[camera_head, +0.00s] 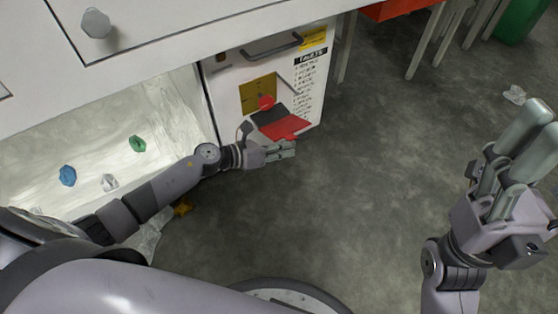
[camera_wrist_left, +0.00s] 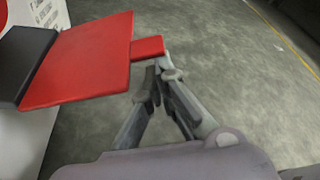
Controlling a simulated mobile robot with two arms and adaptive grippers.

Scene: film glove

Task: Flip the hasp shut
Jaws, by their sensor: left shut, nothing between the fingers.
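The hasp is a flat red plate (camera_head: 286,126) with a dark hinge part (camera_head: 268,116), on the white cabinet front. The red plate (camera_wrist_left: 85,60) sticks out from the cabinet in the left wrist view, with a small red tab (camera_wrist_left: 148,47) at its end. A red knob (camera_head: 266,102) sits on a yellow plate (camera_head: 254,94) above the hasp. My left gripper (camera_head: 288,150) is shut and empty just below the hasp. Its fingertips (camera_wrist_left: 160,72) are close by the tab; I cannot tell if they touch. My right gripper (camera_head: 528,138) is far right, away from the hasp.
The cabinet has a grey handle (camera_head: 272,47) and a printed list. Left of it is an open pale recess with a blue piece (camera_head: 67,176) and a green piece (camera_head: 138,144). A white drawer with a knob (camera_head: 96,23) overhangs. Grey floor (camera_head: 390,180) lies open to the right.

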